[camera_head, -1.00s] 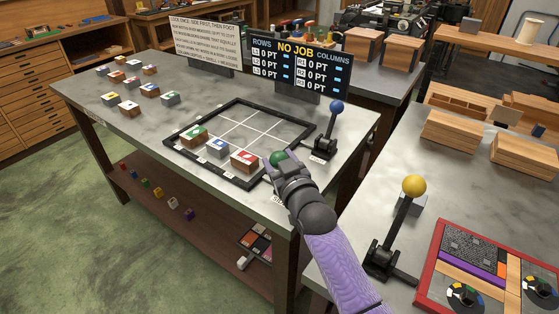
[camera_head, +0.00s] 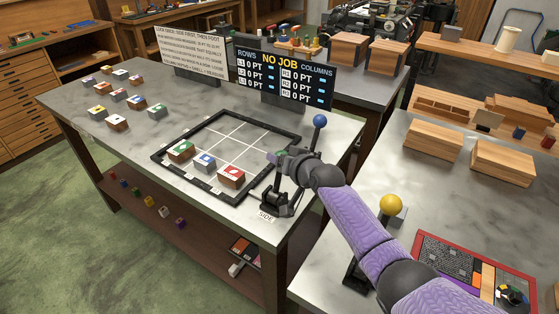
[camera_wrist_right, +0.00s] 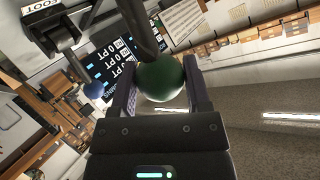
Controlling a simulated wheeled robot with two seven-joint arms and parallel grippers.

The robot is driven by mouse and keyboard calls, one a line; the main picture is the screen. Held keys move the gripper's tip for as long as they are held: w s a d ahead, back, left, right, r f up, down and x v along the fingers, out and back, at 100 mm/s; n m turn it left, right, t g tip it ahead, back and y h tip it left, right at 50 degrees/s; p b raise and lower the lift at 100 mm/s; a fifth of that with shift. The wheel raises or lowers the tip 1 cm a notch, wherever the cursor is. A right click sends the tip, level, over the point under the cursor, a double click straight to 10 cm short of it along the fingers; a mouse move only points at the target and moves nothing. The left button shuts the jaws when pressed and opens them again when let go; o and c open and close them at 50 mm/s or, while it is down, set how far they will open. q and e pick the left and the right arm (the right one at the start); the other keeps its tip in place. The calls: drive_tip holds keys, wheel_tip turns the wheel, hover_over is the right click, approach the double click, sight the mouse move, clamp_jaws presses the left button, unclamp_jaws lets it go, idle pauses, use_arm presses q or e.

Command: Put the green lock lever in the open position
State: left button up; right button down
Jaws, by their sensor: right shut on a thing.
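The green lock lever's round knob (camera_wrist_right: 160,80) sits between the two fingers of my right gripper (camera_wrist_right: 158,88) in the right wrist view. In the head view the right gripper (camera_head: 279,158) is shut on the knob, and only a little green shows beside the fingers. The lever's black base (camera_head: 280,204) stands at the frame's right front corner, by a label reading "SIDE". The lever rises from the base to the gripper and looks roughly upright; the gripper and wrist hide part of it. My left gripper is not in view.
A blue-knobbed lever (camera_head: 320,121) stands just behind my right wrist. A black square frame (camera_head: 209,124) with three coloured blocks lies left of the gripper. A yellow-knobbed lever (camera_head: 391,204) is on the right table near my arm. A scoreboard (camera_head: 285,72) stands behind.

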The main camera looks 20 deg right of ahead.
drive_tip(key=shift+w+d+f+m+g+b, duration=0.25)
drive_tip(key=shift+d+m+g+b, duration=0.05)
drive_tip(key=shift+d+b, duration=0.1)
drive_tip(key=shift+w+d+m+y, duration=0.2)
drive_tip(key=shift+d+m+y, duration=0.05)
drive_tip(key=shift+m+y, duration=0.05)
drive_tip(key=shift+c, duration=2.4)
unclamp_jaws()
drive_tip(key=o, duration=0.4)
drive_tip(key=shift+d+f, duration=0.1)
